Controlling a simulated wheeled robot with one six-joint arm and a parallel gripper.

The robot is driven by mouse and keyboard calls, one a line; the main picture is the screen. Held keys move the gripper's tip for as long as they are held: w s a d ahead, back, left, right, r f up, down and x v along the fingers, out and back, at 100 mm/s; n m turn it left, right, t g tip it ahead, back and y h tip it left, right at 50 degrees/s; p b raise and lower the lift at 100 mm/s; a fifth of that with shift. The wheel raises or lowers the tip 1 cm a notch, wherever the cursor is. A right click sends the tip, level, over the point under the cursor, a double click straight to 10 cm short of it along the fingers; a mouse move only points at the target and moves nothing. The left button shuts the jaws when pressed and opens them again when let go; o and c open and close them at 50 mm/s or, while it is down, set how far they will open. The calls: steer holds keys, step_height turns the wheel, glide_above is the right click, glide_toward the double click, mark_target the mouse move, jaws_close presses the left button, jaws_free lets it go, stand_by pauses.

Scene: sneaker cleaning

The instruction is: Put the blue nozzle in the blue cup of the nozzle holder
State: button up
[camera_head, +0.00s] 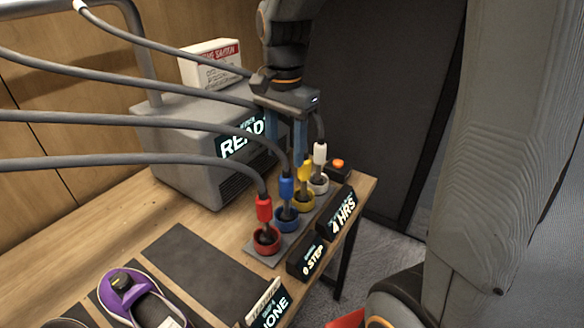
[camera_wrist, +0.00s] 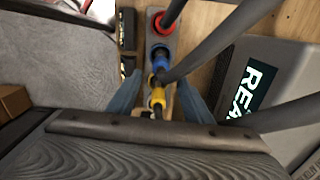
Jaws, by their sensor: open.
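The blue nozzle (camera_head: 287,188) stands roughly upright in the blue cup (camera_head: 285,222) of the nozzle holder (camera_head: 254,252), with its grey hose attached. In the wrist view the blue nozzle (camera_wrist: 160,58) lies just beyond the yellow nozzle (camera_wrist: 157,96). My gripper (camera_head: 285,150) is open and points down behind the blue nozzle, near the yellow nozzle (camera_head: 305,171). In the wrist view the blue fingers of my gripper (camera_wrist: 158,84) are apart, one on each side of the yellow nozzle. I see nothing held between them.
The red nozzle (camera_head: 264,208) and white nozzle (camera_head: 319,153) stand in their own cups in the same row. Several grey hoses cross from the left, close to my gripper. A grey machine (camera_head: 190,160) stands to the left. Black display signs (camera_head: 342,213) line the table's right edge.

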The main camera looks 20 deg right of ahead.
steer(key=s+f+n+t, duration=0.1)
steer(key=s+f+n, duration=0.7)
steer(key=n, duration=0.3)
steer(key=shift+s+f+n, duration=0.3)
steer(key=shift+s+f, duration=0.05)
steer(key=shift+f, duration=0.15)
steer(key=shift+d, duration=0.1)
steer(key=shift+f+b, duration=0.8)
steer(key=shift+f, duration=0.1)
